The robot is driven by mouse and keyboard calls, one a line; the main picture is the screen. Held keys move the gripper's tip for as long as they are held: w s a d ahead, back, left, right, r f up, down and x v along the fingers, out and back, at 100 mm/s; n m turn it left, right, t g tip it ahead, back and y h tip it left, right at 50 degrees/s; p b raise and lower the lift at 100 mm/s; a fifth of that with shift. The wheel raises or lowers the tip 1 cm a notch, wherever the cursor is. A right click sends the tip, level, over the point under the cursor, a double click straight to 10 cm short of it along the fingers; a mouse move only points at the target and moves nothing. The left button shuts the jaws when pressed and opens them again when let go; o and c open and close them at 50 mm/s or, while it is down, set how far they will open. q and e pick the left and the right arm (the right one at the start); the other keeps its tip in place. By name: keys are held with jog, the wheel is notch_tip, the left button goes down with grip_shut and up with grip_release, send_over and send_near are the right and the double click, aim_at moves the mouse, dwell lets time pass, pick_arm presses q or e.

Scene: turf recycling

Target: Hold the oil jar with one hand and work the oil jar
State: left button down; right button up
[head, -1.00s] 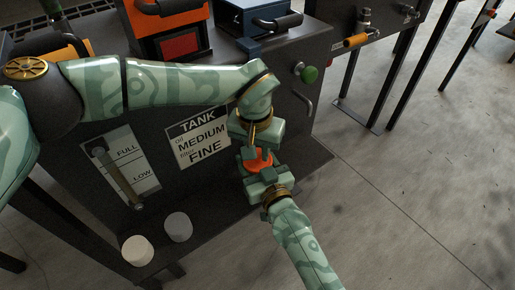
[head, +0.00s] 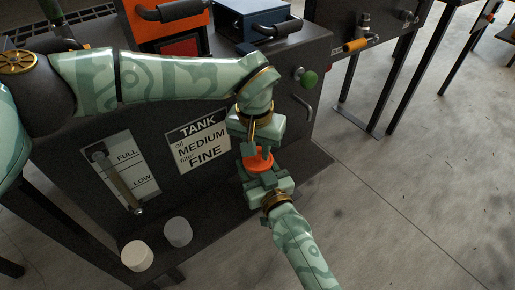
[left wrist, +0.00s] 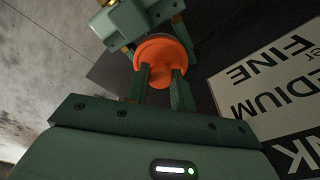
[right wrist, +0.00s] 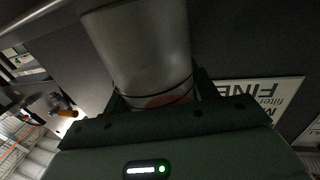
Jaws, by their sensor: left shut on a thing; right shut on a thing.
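The oil jar shows mainly as its round orange top (head: 258,162), between my two grippers in front of the tank's dark side. In the left wrist view, my left gripper (left wrist: 160,88) is shut on a part in the middle of the orange disc (left wrist: 160,50). My right gripper (head: 262,174) comes from below and is shut on the jar on its other side. In the right wrist view, a grey cylinder (right wrist: 140,45), seemingly the jar's body, stands between its fingers, with a little orange at its near end. It hides my left gripper there.
The dark tank (head: 110,205) carries a TANK label (head: 203,145) and a FULL/LOW gauge (head: 125,180). A white cylinder (head: 137,256) and a grey one (head: 178,232) stand on its lower ledge. A green knob (head: 308,78) sticks out right. Open floor lies right.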

aim_at(258, 147)
pick_arm(q)
jog(key=shift+r, duration=2.15)
pick_arm(e)
jog(key=shift+s, duration=0.1)
jog(key=o, duration=1.4)
jog(key=shift+o, duration=0.2)
pick_arm(q)
jog(key=shift+w+r, duration=0.1)
pick_arm(e)
jog(key=shift+r, duration=0.1)
